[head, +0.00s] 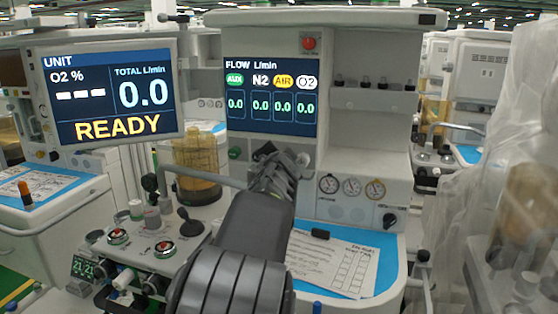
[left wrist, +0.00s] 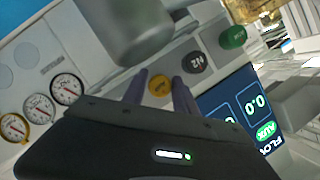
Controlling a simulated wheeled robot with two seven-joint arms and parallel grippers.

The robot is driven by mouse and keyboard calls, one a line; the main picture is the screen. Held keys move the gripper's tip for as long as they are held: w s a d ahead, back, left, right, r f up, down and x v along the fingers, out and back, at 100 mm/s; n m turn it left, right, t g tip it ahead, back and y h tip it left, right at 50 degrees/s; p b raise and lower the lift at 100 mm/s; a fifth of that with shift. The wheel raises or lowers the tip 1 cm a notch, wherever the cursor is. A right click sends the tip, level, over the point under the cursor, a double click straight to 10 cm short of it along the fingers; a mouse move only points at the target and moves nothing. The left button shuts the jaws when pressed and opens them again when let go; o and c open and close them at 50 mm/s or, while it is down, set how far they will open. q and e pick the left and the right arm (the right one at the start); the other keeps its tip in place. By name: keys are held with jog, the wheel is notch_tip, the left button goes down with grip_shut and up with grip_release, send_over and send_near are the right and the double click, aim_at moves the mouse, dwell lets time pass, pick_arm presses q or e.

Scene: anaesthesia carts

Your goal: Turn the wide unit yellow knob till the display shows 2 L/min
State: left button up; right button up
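The yellow knob (left wrist: 160,87) shows in the left wrist view, in a row with a black knob (left wrist: 195,62) and a green knob (left wrist: 232,37). My left gripper (left wrist: 160,78) has its two dark fingers apart, one on either side of the yellow knob; I cannot tell whether they touch it. In the head view my left gripper (head: 277,165) is at the knob row under the flow display (head: 271,93) and hides the yellow knob. That display reads 0.0 in every column, including AIR. My right gripper is not in view.
A large grey cylinder (left wrist: 125,30) stands close beside the fingers. Pressure gauges (head: 351,187) are to the right of the knobs. A second display (head: 117,92) reads READY and 0.0 at left. A blue worktop (head: 385,270) with a paper form (head: 335,262) lies below.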

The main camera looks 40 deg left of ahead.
pick_arm(q)
grip_shut()
dwell(0.5)
